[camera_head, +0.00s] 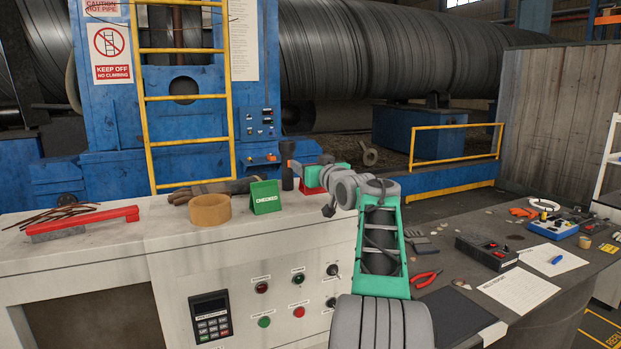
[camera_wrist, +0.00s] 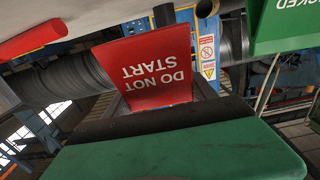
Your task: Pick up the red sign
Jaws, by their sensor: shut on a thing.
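The red sign (camera_wrist: 157,68) reads "DO NOT START" and shows upside down in the wrist view, between my dark fingers. In the head view only a small red part of the sign (camera_head: 309,188) shows near the right end of the white counter; my arm hides the rest. My gripper (camera_head: 318,181) is shut on the sign; its fingers also show in the wrist view (camera_wrist: 165,103). I cannot tell whether the sign still touches the counter.
A black upright object (camera_head: 287,178) stands near the sign. A red-handled brush (camera_head: 85,224) lies far left. A cluttered grey table (camera_head: 545,315) is at right.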

